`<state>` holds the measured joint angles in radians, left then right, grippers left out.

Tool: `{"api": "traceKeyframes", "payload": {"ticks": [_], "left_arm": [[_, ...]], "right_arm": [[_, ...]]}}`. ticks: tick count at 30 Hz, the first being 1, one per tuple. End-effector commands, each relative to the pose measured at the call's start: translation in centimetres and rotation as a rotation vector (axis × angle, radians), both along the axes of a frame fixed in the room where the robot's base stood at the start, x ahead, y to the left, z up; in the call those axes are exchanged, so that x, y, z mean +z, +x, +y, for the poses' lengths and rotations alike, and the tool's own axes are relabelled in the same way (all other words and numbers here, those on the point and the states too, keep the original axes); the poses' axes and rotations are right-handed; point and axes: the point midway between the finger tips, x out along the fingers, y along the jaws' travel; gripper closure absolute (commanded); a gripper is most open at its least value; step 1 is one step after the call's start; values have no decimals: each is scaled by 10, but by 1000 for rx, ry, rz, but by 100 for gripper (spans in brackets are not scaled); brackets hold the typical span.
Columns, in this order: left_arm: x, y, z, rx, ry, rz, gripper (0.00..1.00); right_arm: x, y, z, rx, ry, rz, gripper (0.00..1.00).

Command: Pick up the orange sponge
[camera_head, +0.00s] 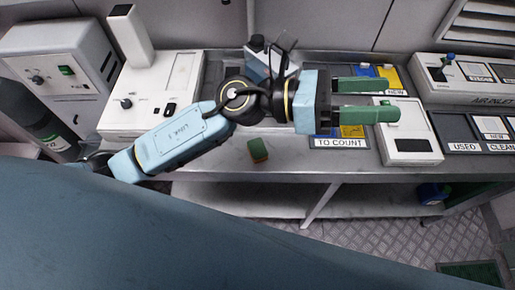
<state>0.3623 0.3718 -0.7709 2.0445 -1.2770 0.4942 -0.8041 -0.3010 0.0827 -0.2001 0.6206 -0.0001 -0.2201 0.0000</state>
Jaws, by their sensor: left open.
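A small block (258,149), green on top with an orange edge below, lies on the grey workbench near its front edge; it looks like the sponge. My left gripper (392,99) reaches across the bench from the left and points right. Its two green fingers are spread apart with nothing seen between them. The fingers are well to the right of the block and farther back in the picture, over the trays by the "TO COUNT" label. The block is apart from the gripper and not covered by the arm. My right gripper is not in view.
A white device (407,145) stands beside the lower finger. A white machine (183,85) stands at the bench's left, and another (432,85) at the right. Labelled trays (459,147) lie at far right. Bare bench (225,158) surrounds the block.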

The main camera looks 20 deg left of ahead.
Motion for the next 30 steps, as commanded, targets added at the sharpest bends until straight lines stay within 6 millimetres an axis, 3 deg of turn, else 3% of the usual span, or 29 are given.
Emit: {"api": "traceKeyframes", "payload": {"ticks": [2,5,8,12,18,21,25,30], "left_arm": [[-27,-15,-10,-114,204,-215,34],[-72,-25,-7,-262,465,-459,34],[-119,-21,17,-416,739,-672,34],[-166,6,76,-632,1123,-892,34],[-182,45,157,-860,1520,-1002,34],[-181,54,177,-917,1613,-1008,34],[-191,56,185,-942,1649,-1003,34],[-224,55,185,-942,1644,-1001,34]], "right_arm": [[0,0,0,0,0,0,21],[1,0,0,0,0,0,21],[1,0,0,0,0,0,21],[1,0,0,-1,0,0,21],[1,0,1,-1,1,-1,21],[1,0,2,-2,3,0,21],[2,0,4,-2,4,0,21],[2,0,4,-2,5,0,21]]}}
